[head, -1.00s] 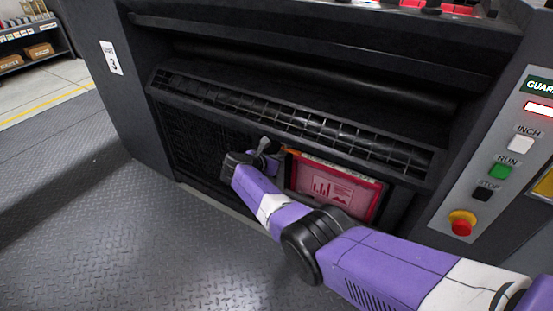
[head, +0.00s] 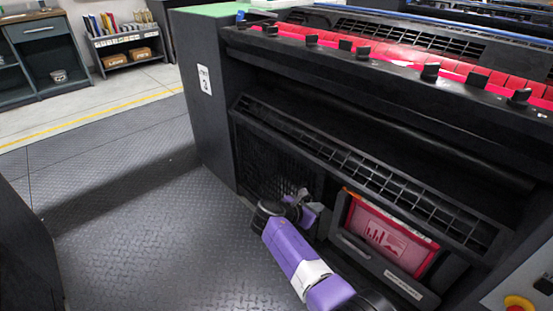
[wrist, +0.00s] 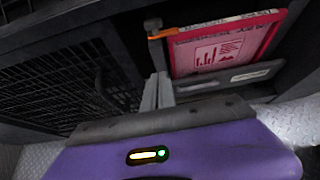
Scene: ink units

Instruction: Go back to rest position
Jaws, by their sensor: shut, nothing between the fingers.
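My gripper (head: 308,197) is at the end of my purple and white arm, low in front of the dark press (head: 218,110). In the wrist view its fingers (wrist: 158,93) are together with nothing held between them. A red-framed pink panel with a printed chart (head: 385,240) sits in the lower opening of the press, just right of my gripper. It also shows in the wrist view (wrist: 222,45), beyond the fingers, with an orange edge at its left. I cannot tell the exact gap between the fingers and the panel.
A slatted black guard (head: 350,165) crosses the press above the panel. An emergency-stop button (head: 518,303) is at the lower right. Open diamond-plate floor (head: 140,230) lies to the left. Shelves with boxes (head: 130,58) stand at the back left.

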